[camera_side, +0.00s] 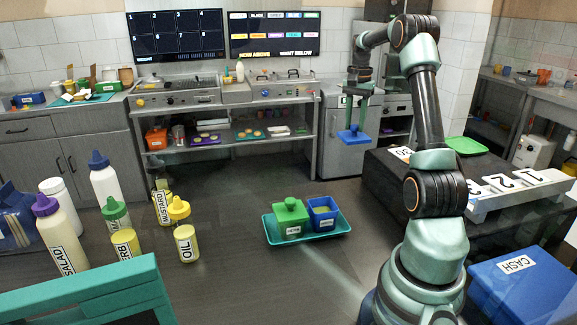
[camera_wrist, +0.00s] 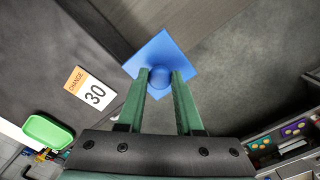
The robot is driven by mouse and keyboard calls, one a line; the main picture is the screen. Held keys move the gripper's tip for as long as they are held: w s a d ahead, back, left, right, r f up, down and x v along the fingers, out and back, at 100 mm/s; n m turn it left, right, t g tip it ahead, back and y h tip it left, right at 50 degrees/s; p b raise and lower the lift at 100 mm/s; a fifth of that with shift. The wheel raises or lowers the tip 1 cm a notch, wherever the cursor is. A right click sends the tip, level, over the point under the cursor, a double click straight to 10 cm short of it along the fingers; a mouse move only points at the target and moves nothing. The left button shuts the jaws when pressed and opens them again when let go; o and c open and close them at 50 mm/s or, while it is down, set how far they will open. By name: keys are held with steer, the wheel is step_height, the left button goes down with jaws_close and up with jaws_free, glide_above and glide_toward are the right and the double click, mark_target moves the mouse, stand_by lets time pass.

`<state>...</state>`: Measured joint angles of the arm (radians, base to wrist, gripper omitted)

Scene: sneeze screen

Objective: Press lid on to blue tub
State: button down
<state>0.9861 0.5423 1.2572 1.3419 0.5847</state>
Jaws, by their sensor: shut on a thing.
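The blue lid (camera_side: 354,137) is a flat square with a round knob, held in the air above and to the right of the teal tray in the side view. My gripper (camera_side: 354,100) is shut on the lid's knob. The wrist view shows the green fingers (camera_wrist: 160,82) around the knob and the square lid (camera_wrist: 152,52) beyond them. The wrist view does not show the tub.
A green tub with its green lid (camera_side: 290,214) stands left of the blue tub, in the same tray. Several bottles, such as OIL (camera_side: 185,240), stand at the left. A blue CASH box (camera_side: 520,285) is at the right. Dark counter around the tray is clear.

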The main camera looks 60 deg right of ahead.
steer(key=shift+r, duration=0.45)
steer(key=shift+w+a+r, duration=0.15)
steer(key=shift+a, duration=0.15)
steer(key=a+f, duration=0.2)
steer(key=a, duration=0.8)
steer(key=a+f, duration=0.3)
steer(key=a, duration=0.6)
steer(key=shift+a+f, duration=0.15)
steer(key=shift+a, duration=0.25)
steer(key=shift+f, duration=2.4)
steer(key=shift+f, duration=1.2)
stand_by(1.4)
